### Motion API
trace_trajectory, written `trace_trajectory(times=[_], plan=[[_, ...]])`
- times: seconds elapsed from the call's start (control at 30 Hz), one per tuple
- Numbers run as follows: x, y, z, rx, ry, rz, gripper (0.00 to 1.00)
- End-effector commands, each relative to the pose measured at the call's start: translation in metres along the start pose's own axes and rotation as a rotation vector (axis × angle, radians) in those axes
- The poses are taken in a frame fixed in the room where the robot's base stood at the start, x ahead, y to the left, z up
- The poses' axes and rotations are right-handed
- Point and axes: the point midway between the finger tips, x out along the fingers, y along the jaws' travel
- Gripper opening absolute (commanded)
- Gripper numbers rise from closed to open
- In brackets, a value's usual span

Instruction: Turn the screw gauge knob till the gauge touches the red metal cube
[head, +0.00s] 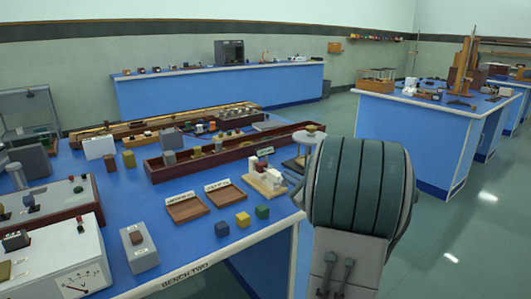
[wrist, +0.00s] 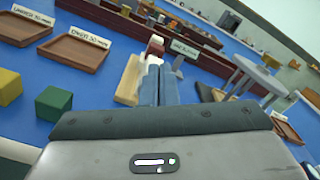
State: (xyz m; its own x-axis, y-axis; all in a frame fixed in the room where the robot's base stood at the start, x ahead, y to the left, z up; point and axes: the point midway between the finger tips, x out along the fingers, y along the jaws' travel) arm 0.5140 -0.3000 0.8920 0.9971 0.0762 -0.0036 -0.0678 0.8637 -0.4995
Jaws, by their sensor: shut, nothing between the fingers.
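The screw gauge stand (head: 268,184) is a pale wooden base with white blocks and a reddish part, near the right edge of the bench in the head view. In the wrist view its wooden base (wrist: 129,80) shows left of my fingers, with a red block (wrist: 156,46) beyond them. My gripper (wrist: 157,72) is shut and empty; its fingertips overlap the stand in the picture. My fingers hide part of the stand. I cannot make out the knob or whether the gauge touches the red cube. In the head view my arm hides the gripper.
Two wooden trays (head: 187,209) (head: 225,195) and blue (head: 222,229), yellow (head: 243,220) and green (head: 262,212) cubes lie left and in front of the stand. A long dark wooden box (head: 225,150) is behind. A small round-topped stand (wrist: 258,74) is at right.

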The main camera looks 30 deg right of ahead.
Motion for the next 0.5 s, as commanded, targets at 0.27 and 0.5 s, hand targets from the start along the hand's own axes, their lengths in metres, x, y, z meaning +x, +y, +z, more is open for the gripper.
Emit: trace_trajectory(times=[0.27,0.5], plan=[[-0.010,-0.001,0.004,0.000,0.000,-0.001,0.00],[-0.039,-0.001,0.004,-0.001,-0.003,-0.001,0.00]])
